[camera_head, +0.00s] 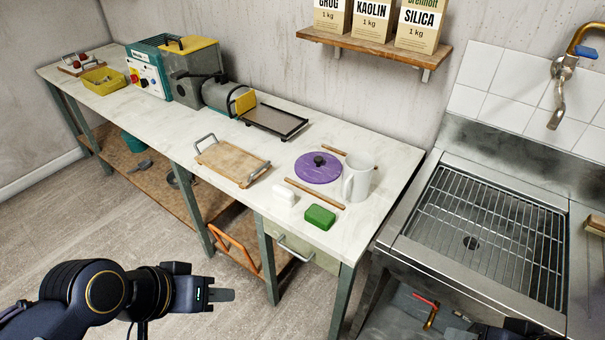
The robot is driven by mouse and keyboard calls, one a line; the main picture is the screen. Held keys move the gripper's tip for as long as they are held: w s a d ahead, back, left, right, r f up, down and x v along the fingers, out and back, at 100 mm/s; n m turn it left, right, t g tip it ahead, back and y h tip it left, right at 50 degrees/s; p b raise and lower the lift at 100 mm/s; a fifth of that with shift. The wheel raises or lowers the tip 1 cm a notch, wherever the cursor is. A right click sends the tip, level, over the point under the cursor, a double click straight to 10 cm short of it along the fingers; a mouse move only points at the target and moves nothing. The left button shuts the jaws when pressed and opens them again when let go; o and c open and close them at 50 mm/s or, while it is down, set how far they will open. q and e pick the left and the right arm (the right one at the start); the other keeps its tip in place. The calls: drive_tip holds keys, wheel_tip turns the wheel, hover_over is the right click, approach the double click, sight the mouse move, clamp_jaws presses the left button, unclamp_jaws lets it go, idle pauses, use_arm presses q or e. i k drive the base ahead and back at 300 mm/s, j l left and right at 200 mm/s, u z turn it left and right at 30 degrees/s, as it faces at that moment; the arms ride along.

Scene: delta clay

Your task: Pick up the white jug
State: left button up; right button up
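The white jug (359,177) stands upright near the right end of the long workbench, with its handle toward the left. It stands just right of a purple lid (318,167). My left gripper (222,295) is at the lower left, in front of the bench and well away from the jug. It holds nothing that I can see, and its fingers are seen edge-on, so their opening cannot be judged. Dark parts of my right arm show at the bottom right edge, but its gripper cannot be made out.
Around the jug lie two wooden sticks (314,193), a white block (284,195) and a green block (320,217). A wooden board with handles (231,162) and machines (194,67) stand farther left. A steel sink with a rack (487,235) is at right; a shelf (376,43) hangs above.

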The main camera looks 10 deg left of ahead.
sight(358, 169)
drive_tip(key=i+j, duration=0.15)
drive_tip(key=j, duration=0.2)
drive_tip(key=i+j+z, duration=0.1)
drive_tip(key=j, duration=0.3)
drive_tip(key=i+j, duration=0.25)
drive_tip(key=j, duration=0.15)
drive_tip(key=i+j, duration=0.15)
drive_tip(key=j, duration=0.2)
drive_tip(key=i+j+z, duration=0.1)
drive_tip(key=j, duration=0.3)
drive_tip(key=i+j, duration=0.2)
drive_tip(key=i, duration=0.25)
